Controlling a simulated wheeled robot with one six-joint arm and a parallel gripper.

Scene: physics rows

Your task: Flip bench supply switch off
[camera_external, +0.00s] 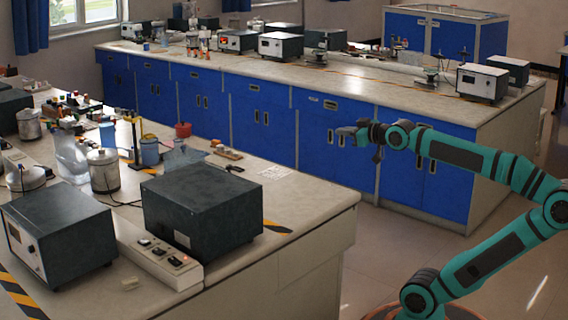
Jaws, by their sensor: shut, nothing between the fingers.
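A long white switch box (186,279) lies near the front edge of the near bench, between two dark boxes. The switch positions are too small to tell. The dark box at right (204,206) shows no front panel. The dark box at left (62,235) has a light front panel with a small display. I cannot tell which of these is the bench supply. My gripper (343,131) is shut and empty, in the air right of the near bench, well apart from the switch box.
The near bench (315,198) holds metal canisters (104,171), a glass flask (70,155) and a blue beaker (149,152) behind the dark boxes. Its right end is mostly clear. A long bench with blue cabinets (262,115) stands behind, with an open aisle between.

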